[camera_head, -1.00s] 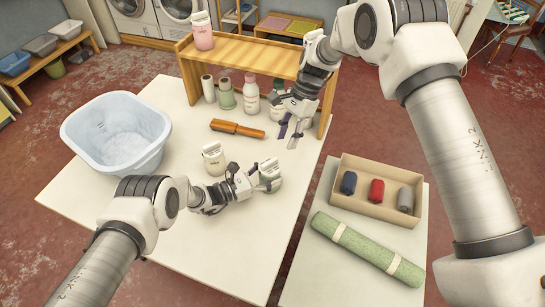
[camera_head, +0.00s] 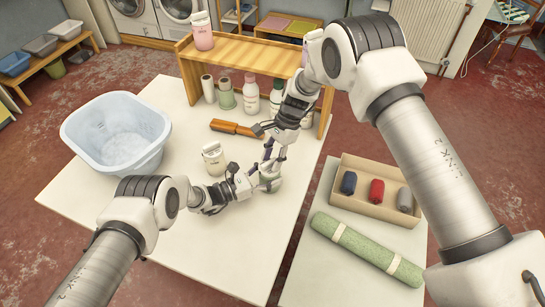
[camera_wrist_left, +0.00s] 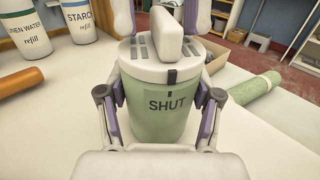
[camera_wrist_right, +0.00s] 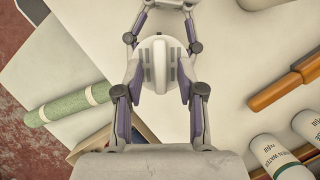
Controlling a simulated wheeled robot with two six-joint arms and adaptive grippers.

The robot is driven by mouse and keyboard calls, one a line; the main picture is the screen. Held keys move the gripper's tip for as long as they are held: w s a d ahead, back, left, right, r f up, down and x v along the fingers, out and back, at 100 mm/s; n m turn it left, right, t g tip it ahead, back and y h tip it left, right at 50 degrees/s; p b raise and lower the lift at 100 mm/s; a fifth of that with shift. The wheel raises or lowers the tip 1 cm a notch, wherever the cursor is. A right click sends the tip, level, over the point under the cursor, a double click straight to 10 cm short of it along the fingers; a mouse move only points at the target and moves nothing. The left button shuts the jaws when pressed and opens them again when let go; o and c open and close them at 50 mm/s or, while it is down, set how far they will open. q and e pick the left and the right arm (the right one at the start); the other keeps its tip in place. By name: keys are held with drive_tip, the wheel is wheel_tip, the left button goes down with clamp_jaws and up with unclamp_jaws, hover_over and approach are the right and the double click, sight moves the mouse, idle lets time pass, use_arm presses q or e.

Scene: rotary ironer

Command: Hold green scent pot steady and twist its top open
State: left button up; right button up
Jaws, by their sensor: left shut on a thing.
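The green scent pot (camera_wrist_left: 160,110) stands upright on the white table, with "SHUT" on its front. Its white top (camera_wrist_left: 160,62) has dark slots and a raised upright grip (camera_wrist_left: 171,32). A dark mark on the top's rim lines up with the mark above "SHUT". My left gripper (camera_head: 264,178) is shut on the pot's green body, one finger on each side. My right gripper (camera_head: 273,156) points down over the top. In the right wrist view its fingers (camera_wrist_right: 160,84) are apart, on either side of the white top (camera_wrist_right: 158,58); contact is not clear.
A white jar (camera_head: 214,158) stands left of the pot, behind my left arm. A brown-orange roller (camera_head: 233,128) and several bottles stand or lie farther back by the wooden shelf (camera_head: 245,55). A blue tub (camera_head: 118,135) sits left. The front of the table is clear.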

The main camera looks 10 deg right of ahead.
clamp_jaws()
drive_tip(key=shift+n, duration=0.3)
drive_tip(key=n, duration=0.1)
drive_tip(key=n+g, duration=0.1)
drive_tip(key=n, duration=0.1)
drive_tip(key=shift+w+a+h, duration=0.15)
drive_tip(key=shift+w+h, duration=0.05)
drive_tip(key=shift+h, duration=0.2)
drive_tip(key=n+g+h, duration=0.1)
drive_tip(key=n, duration=0.2)
drive_tip(key=shift+a+n, duration=0.1)
drive_tip(key=shift+n, duration=0.3)
drive_tip(key=n, duration=0.2)
drive_tip(key=n+h, duration=0.1)
drive_tip(key=n, duration=0.1)
drive_tip(key=n+h, duration=0.1)
drive_tip(key=n, duration=0.1)
drive_tip(key=shift+w+a+n+g, duration=0.1)
drive_tip(key=shift+a+n+g, duration=0.2)
drive_tip(key=shift+g, duration=0.1)
drive_tip(key=shift+h, duration=0.3)
